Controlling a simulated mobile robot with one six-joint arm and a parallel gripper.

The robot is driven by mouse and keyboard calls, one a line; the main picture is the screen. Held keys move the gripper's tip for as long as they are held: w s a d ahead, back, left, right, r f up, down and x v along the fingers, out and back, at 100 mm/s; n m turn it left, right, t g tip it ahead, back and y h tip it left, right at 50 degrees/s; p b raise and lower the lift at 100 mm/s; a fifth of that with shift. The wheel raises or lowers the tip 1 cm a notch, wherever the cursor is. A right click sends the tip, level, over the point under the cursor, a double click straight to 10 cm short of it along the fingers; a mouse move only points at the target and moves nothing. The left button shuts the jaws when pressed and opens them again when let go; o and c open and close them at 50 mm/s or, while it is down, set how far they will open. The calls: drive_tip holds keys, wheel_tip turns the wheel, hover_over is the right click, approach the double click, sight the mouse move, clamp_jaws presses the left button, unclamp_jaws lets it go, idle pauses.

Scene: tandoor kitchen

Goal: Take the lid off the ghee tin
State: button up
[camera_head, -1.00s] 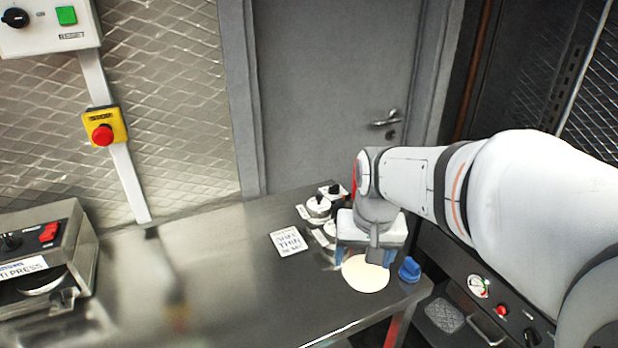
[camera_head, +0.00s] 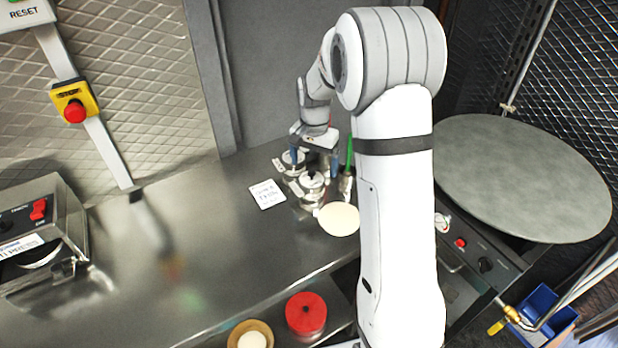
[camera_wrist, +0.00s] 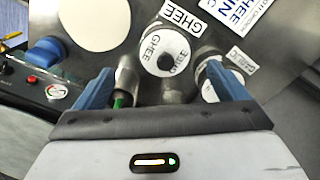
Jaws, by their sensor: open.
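The ghee tin's round white lid (camera_wrist: 165,50) with a black knob, lettered GHEE, is near the middle of the wrist view. In the head view the ghee tin (camera_head: 312,184) stands on the steel counter, its lid on. My gripper (camera_wrist: 158,72) is open, with its blue fingers apart to either side of the lid and nothing between them that I can see is held. In the head view my gripper (camera_head: 315,156) is over the group of tins, just behind the ghee tin. Its height above the lid is hard to tell.
A second lidded tin (camera_wrist: 213,82) is close to the right finger. A steel holder with a green item (camera_wrist: 118,101) is by the left finger. A pale disc (camera_head: 340,219) and a printed card (camera_head: 267,194) lie nearby. The counter's left middle is clear.

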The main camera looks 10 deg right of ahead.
sight(312, 172)
drive_tip(key=shift+w+a+f+p, duration=0.1)
drive_tip(key=shift+f+p, duration=0.2)
drive_tip(key=shift+f, duration=0.8)
drive_tip(key=shift+w+a+f+p, duration=0.1)
drive_tip(key=shift+f+p, duration=0.2)
drive_tip(key=shift+f, duration=0.8)
drive_tip(key=c, duration=1)
